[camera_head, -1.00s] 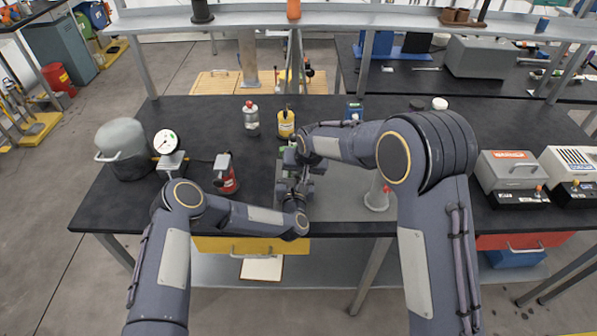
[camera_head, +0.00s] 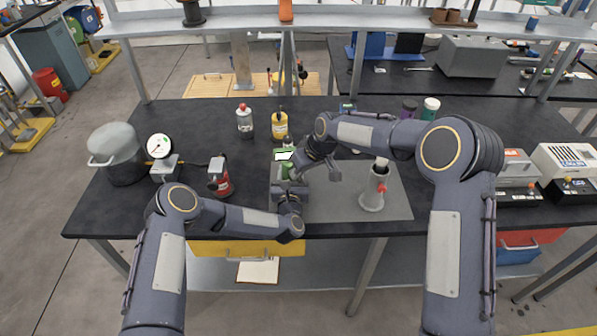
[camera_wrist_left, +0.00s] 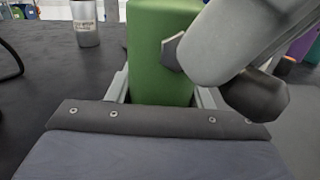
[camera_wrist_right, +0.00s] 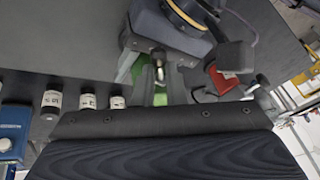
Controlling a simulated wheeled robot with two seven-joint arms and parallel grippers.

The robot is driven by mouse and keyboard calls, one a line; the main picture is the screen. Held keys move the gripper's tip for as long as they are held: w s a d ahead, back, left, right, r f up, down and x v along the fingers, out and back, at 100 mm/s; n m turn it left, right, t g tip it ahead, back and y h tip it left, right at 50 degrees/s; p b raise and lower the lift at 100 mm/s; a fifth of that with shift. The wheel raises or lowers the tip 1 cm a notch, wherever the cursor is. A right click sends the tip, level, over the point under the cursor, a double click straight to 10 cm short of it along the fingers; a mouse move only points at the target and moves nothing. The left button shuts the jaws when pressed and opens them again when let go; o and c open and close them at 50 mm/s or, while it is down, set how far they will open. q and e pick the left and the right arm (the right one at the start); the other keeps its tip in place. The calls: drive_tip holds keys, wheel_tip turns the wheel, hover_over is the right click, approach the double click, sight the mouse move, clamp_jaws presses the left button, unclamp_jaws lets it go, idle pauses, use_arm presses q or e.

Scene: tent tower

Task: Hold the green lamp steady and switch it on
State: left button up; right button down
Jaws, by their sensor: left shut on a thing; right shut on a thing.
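The green lamp (camera_head: 285,168) stands near the left edge of a grey mat, with a pale, green-edged top; whether it is lit I cannot tell. Its green body (camera_wrist_left: 160,55) fills the middle of the left wrist view. My left gripper (camera_head: 287,184) is shut on that body from the front, with a finger on each side. My right gripper (camera_head: 300,166) reaches in from the right. In the right wrist view its fingers (camera_wrist_right: 157,75) are shut around a small metal part, with green beside them. The grey arm part in the left wrist view hides some of the lamp.
The grey mat (camera_head: 335,200) is clear in the middle; a grey conical stand (camera_head: 373,188) is on its right. A yellow bottle (camera_head: 280,127) and grey bottle (camera_head: 244,123) stand behind.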

use_arm(q)
drive_tip(key=shift+w+a, duration=0.1)
drive_tip(key=shift+a, duration=0.1)
use_arm(e)
drive_tip(key=shift+s+d+f, duration=0.1)
drive_tip(key=shift+d+f, duration=0.05)
drive_tip(key=shift+f, duration=0.1)
drive_tip(key=c, duration=1.5)
unclamp_jaws()
use_arm(q)
drive_tip(key=shift+d, duration=0.1)
use_arm(e)
drive_tip(key=shift+o, duration=0.2)
drive_tip(key=shift+r, duration=0.15)
drive_tip(key=shift+r, duration=0.1)
drive_tip(key=v, duration=1.1)
drive_tip(key=shift+d+r, duration=0.15)
drive_tip(key=shift+r, duration=0.2)
